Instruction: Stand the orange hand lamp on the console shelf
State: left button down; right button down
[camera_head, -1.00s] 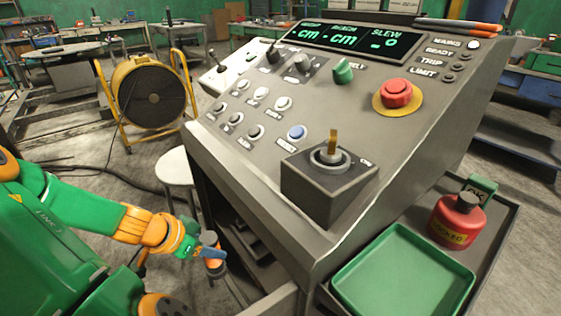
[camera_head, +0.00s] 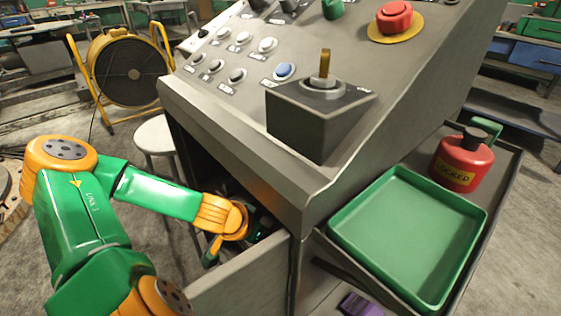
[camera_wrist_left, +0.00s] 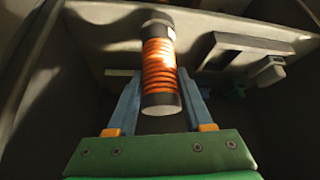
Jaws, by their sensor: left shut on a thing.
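The orange hand lamp (camera_wrist_left: 158,62) has an orange ribbed middle and dark ends. In the left wrist view it stands between the two blue-grey fingers of my left gripper (camera_wrist_left: 160,75), which is shut on it. In the head view the left wrist reaches into the open lower bay of the console (camera_head: 345,165), so fingers and lamp are largely hidden. The wrist view shows a grey surface (camera_wrist_left: 115,45) inside the bay behind the lamp. I cannot tell whether the lamp touches it. My right gripper is out of view.
A grey panel (camera_head: 240,280) edges the bay close below my wrist. A grey fitting (camera_wrist_left: 255,45) is inside at right. A stool (camera_head: 155,135) stands left of the console. A green tray (camera_head: 405,235) and red LOCKED canister (camera_head: 463,160) are on the right.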

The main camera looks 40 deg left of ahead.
pick_arm(q)
jog(key=shift+w+d+r, duration=0.1)
jog(key=shift+w+d, duration=0.25)
jog(key=shift+w+d+f, duration=0.45)
jog(key=shift+w+d, duration=0.05)
jog(key=shift+w, duration=0.15)
jog(key=shift+w+d+f, duration=0.45)
jog(key=shift+w, duration=0.15)
jog(key=shift+c, duration=1.5)
grip_release()
jog(key=shift+s+r, duration=0.1)
jog(key=shift+r, duration=0.05)
